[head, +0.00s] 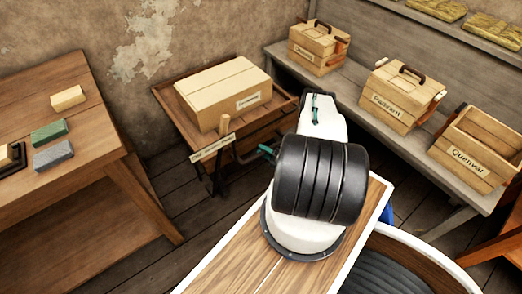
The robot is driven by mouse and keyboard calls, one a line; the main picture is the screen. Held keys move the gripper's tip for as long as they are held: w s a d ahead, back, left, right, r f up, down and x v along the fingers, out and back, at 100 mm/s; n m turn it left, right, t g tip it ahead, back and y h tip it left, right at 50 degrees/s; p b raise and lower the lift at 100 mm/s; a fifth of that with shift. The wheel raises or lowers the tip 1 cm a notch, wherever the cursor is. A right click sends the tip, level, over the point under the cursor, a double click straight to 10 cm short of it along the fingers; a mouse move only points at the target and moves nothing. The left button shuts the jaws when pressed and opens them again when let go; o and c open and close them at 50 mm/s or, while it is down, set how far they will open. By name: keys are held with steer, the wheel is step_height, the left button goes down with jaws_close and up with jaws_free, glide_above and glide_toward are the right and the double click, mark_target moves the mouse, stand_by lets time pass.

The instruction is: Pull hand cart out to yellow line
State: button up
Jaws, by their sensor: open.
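The hand cart (168,98) is a low wooden tray on dark legs against the back wall. It carries a closed cardboard-coloured box (222,88) with a paper label. A short upright wooden post (224,128) stands at the cart's near edge, beside a pale lettered strip (212,149). My gripper (268,153) shows only as a small dark, teal-tipped part to the right of the post, apart from it; my black arm joint hides the rest. It is open, with nothing seen in it. No yellow line is visible.
A wooden workbench (75,185) with several small blocks stands at left. A grey bench (365,115) along the right wall carries labelled wooden crates, including an open one (468,150). Bare plank floor (195,215) lies between the workbench and my body.

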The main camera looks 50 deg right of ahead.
steer(key=shift+w+a+r, duration=0.1)
steer(key=shift+w, duration=0.55)
